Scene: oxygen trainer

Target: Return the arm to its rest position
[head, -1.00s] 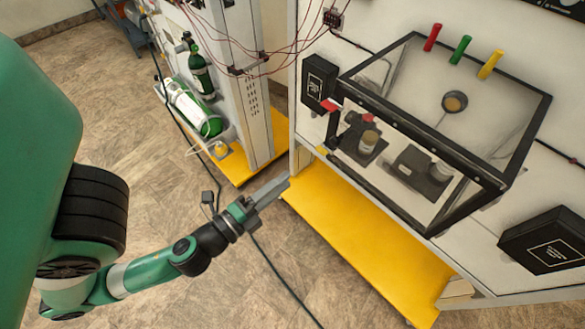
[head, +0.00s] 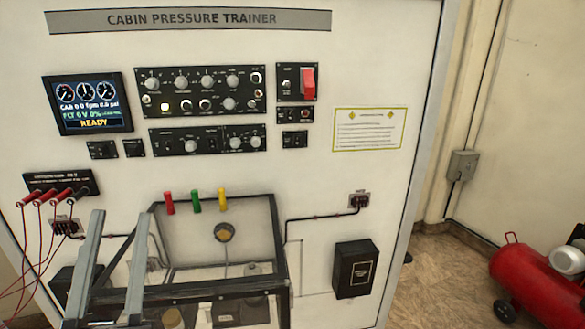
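My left gripper (head: 118,214) shows only as two long grey fingers rising from the bottom left edge, pointing up and spread apart. Nothing is visible between them. They overlap the left side of the clear black-framed chamber (head: 281,238); I cannot tell the distance to it. The rest of my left arm is below the picture. My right gripper is not in view.
The white trainer panel (head: 390,60) fills most of the view, with a lit screen (head: 88,103) reading READY and a knob panel (head: 200,90). Red leads (head: 38,215) hang at the left. A black box (head: 355,268) is on the panel. A red tank (head: 535,285) stands right.

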